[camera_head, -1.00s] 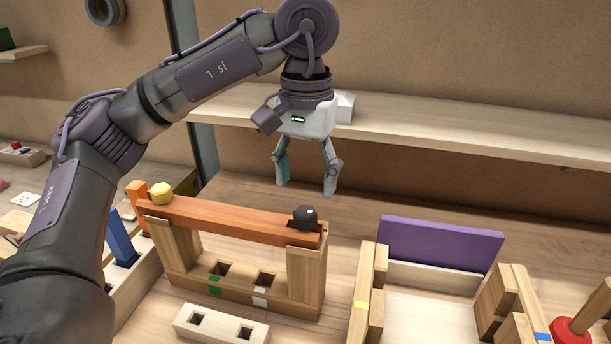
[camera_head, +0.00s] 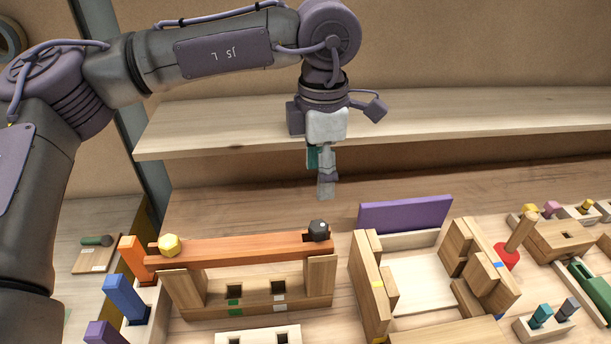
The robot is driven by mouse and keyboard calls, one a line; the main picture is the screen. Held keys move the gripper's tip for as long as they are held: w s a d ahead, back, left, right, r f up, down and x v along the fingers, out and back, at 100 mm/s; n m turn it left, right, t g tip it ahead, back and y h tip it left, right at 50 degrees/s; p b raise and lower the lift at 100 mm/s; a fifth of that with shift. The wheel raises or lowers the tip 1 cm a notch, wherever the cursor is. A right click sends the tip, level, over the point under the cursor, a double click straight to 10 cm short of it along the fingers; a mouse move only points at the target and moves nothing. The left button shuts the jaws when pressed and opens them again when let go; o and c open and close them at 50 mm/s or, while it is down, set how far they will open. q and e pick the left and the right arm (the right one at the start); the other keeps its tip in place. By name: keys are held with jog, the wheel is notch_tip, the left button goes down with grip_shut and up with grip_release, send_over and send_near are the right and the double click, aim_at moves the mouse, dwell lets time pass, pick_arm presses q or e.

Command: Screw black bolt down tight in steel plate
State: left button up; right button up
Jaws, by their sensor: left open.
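The black bolt (camera_head: 319,229) stands at the right end of an orange-red bar (camera_head: 240,249), which lies across a wooden stand (camera_head: 320,281). A yellow bolt (camera_head: 169,244) sits at the bar's left end. I see no part that is clearly a steel plate. My left gripper (camera_head: 325,190) points down above and behind the black bolt, apart from it. It is seen edge-on, with its fingers overlapping, open and empty. How deep the black bolt sits cannot be told. My right gripper is not in view.
A purple board (camera_head: 404,214) stands behind a light wooden tray (camera_head: 425,284) on the right. Blue (camera_head: 126,298) and orange pegs stand at the left. A long wooden shelf (camera_head: 450,110) runs behind my gripper. Bare table lies between shelf and stand.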

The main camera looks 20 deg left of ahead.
aim_at(319, 225)
pick_arm(q)
jog(key=f, duration=0.1)
jog(key=f+p, duration=0.1)
jog(key=f, duration=0.2)
jog(key=shift+w+d, duration=0.2)
jog(key=shift+d, duration=0.15)
jog(key=f+p, duration=0.3)
jog(key=f, duration=0.5)
jog(key=shift+a+f, duration=0.2)
jog(key=shift+f, duration=0.65)
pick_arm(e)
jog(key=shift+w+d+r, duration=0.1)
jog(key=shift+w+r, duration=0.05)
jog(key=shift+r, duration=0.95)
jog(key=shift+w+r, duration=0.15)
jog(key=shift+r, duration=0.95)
